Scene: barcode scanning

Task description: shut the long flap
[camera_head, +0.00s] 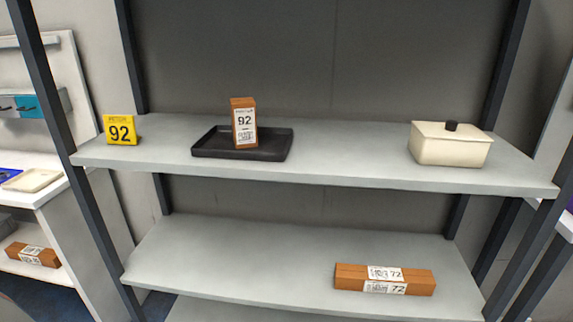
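No long flap can be made out clearly. A long brown box (350,278) lies on the lower shelf at the right, with white labels reading 72 on its top and front. I cannot tell whether any part of it is a flap. A cream box (450,150) with a black knob (451,126) on its lid stands on the upper shelf at the right; its lid looks closed. Neither of my grippers is in view.
A small upright brown box marked 92 (243,123) stands in a black tray (212,152) on the upper shelf (340,160). Dark posts frame the shelves. The lower shelf's left half (220,255) is clear.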

